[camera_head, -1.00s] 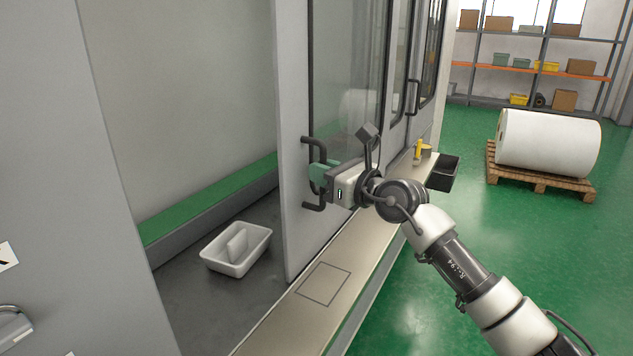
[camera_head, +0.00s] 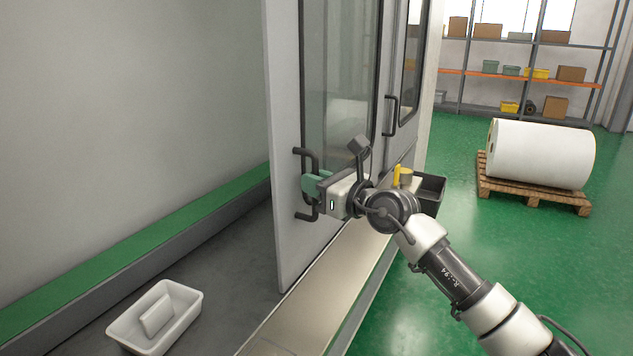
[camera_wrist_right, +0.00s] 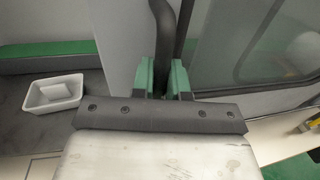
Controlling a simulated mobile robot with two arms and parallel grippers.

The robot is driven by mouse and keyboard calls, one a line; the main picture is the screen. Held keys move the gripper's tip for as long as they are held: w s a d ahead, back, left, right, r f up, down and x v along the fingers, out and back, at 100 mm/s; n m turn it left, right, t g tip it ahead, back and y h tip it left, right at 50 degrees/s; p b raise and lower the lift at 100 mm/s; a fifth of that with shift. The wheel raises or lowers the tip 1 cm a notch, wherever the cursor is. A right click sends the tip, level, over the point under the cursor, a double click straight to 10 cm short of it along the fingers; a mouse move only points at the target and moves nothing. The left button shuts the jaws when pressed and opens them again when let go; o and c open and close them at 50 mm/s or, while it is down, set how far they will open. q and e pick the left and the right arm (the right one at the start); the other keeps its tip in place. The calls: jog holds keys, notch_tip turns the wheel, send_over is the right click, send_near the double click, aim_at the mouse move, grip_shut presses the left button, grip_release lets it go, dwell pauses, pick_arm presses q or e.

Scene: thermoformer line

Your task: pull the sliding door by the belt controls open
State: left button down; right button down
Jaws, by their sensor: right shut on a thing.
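The sliding door (camera_head: 287,150) is a light grey panel with a glass window. It stands partly open, with a wide opening to its left. Its dark bar handle (camera_head: 307,160) is on the door's left edge. My right gripper (camera_head: 312,185) is at the handle with its green fingers around the bar. In the right wrist view the handle (camera_wrist_right: 163,40) runs down between the two green fingers (camera_wrist_right: 163,80), which are shut on it. My left gripper is not in view.
Inside the opening, a white tray (camera_head: 120,328) with a divider sits on a dark floor before a green belt (camera_head: 130,250). A ledge (camera_head: 310,300) runs below the door. A black bin (camera_head: 430,190) and a white roll (camera_head: 540,153) on a pallet stand right.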

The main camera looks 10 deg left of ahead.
jog(key=c, duration=1.2)
grip_release()
jog(key=shift+o, duration=0.2)
jog(key=shift+s, duration=0.1)
jog(key=b+v, duration=0.2)
jog(key=v, duration=0.8)
jog(key=shift+s+d, duration=0.25)
jog(key=shift+d, duration=0.05)
